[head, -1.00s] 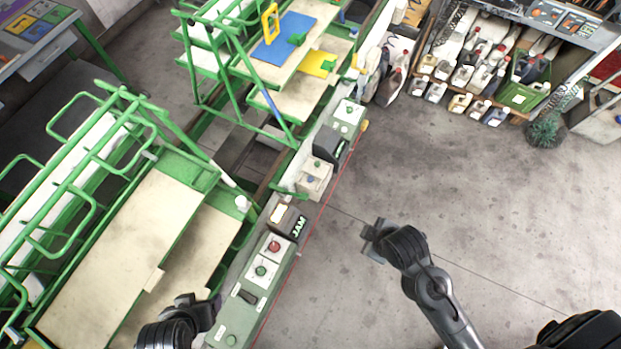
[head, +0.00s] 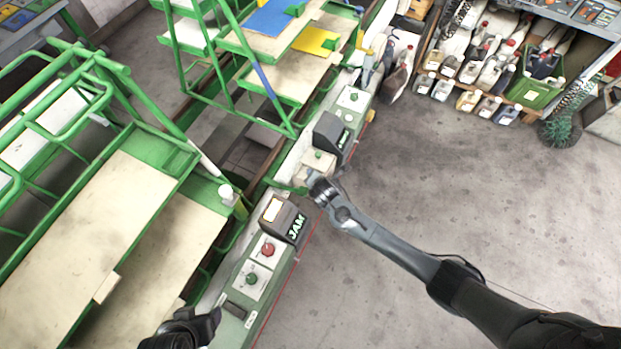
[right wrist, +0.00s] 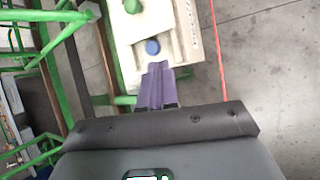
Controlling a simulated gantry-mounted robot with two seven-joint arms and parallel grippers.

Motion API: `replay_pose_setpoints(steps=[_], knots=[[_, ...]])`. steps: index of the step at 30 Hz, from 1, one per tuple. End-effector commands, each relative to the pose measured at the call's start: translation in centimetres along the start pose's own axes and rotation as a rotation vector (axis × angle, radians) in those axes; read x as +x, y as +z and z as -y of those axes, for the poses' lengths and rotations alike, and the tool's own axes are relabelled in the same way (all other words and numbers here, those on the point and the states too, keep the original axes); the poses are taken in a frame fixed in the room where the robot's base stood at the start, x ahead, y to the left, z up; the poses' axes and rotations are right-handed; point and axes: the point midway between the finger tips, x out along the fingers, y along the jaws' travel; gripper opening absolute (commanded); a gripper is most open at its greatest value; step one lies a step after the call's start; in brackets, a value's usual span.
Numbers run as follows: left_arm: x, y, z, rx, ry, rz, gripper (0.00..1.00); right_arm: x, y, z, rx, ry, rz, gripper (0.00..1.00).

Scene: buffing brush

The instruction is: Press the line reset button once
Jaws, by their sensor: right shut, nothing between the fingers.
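A cream control box (head: 326,163) sits on the green and white rail in the head view. It carries a green button (head: 319,154), which also shows in the right wrist view (right wrist: 132,6). A blue button (right wrist: 152,46) sits below the green one in the right wrist view; in the head view my gripper hides it. No label naming the reset button is readable. My right gripper (right wrist: 157,68) is shut and empty, its tips just short of the blue button in the picture; contact cannot be told. My left gripper (head: 208,322) is at the bottom left, its jaws unclear.
A dark JAM box (head: 283,218) stands nearer along the rail, with a red button (head: 267,249) and another green button (head: 251,279) below it. A second dark box (head: 331,132) stands beyond the cream box. Green racks (head: 130,210) line the left.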

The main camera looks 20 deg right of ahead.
Motion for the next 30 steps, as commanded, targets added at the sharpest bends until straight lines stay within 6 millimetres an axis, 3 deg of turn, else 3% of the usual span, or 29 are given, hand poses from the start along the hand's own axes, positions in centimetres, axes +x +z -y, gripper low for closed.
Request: replay_pose_setpoints(steps=[1,6,12,30], knots=[[1.1,0.4,0.0,0.001,-0.001,0.0,0.69,0.7,0.8,-1.2,-0.006,0.021,0.019,0.0],[2.1,0.7,0.1,0.006,-0.004,-0.001,0.69,0.6,3.2,-4.4,-0.006,0.071,0.058,0.0],[2.6,0.9,0.2,0.011,-0.008,-0.001,0.69,0.4,4.7,-6.3,-0.001,0.1,0.081,0.0],[2.8,0.9,-0.1,0.0,0.001,-0.004,0.69,0.5,4.9,-6.6,0.002,0.106,0.085,0.0]])
